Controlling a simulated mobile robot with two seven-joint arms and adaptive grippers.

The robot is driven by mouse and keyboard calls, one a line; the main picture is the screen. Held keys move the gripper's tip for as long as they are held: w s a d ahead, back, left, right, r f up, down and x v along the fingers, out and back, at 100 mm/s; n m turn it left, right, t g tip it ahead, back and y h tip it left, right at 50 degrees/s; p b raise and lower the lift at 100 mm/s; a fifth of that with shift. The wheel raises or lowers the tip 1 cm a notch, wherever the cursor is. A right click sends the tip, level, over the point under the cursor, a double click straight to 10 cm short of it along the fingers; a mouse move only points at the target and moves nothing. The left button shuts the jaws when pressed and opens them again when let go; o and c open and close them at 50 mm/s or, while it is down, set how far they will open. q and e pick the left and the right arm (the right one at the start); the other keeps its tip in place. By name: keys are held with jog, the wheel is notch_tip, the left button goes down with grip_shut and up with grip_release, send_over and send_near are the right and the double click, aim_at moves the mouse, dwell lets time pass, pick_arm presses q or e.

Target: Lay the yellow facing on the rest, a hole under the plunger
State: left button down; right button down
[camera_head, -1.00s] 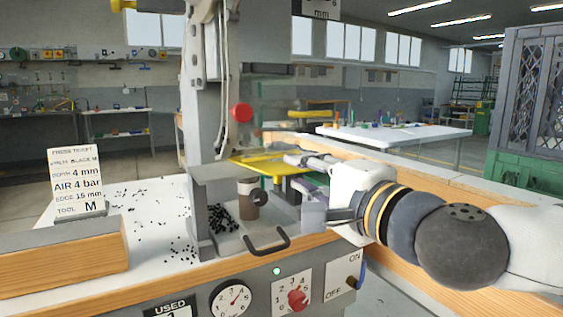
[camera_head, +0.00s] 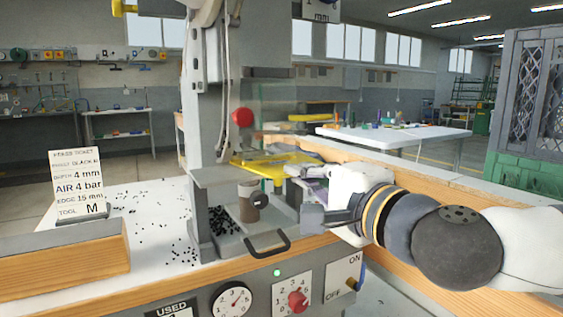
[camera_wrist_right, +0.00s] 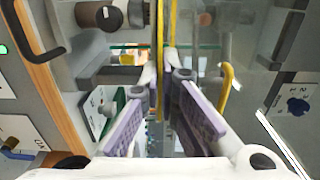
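The yellow facing (camera_head: 262,166) lies roughly flat at the press, beside the grey ledge (camera_head: 215,178). I cannot clearly tell the rest, the plunger tip or the facing's holes, or whether a hole is under the plunger. My right gripper (camera_head: 300,168) is at the facing's right end. In the right wrist view a thin yellow edge (camera_wrist_right: 160,65) runs between the two purple-padded fingers (camera_wrist_right: 166,78). A gap shows between the fingertips, and I see no clear contact on both sides. My left gripper is out of view.
The press column (camera_head: 210,130) and red knob (camera_head: 242,117) stand left of the gripper. A wooden ledge (camera_head: 420,197) runs behind my right arm. Black bits litter the white tabletop (camera_head: 150,225).

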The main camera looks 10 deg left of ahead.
aim_at(277, 177)
jog(key=shift+s+a, duration=0.1)
dwell(0.3)
jog(key=shift+s+a+r+p, duration=0.15)
jog(key=shift+s+a, duration=0.2)
jog(key=shift+a, duration=0.2)
jog(key=shift+s+a+p, duration=0.15)
jog(key=shift+s+a, duration=0.15)
jog(key=shift+a, duration=0.25)
jog(key=shift+s+a+r+p, duration=0.15)
jog(key=shift+s+a, duration=0.2)
jog(key=shift+a, duration=0.2)
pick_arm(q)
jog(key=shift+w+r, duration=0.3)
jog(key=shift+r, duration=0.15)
pick_arm(e)
jog(key=shift+f, duration=0.15)
jog(key=shift+f, duration=0.1)
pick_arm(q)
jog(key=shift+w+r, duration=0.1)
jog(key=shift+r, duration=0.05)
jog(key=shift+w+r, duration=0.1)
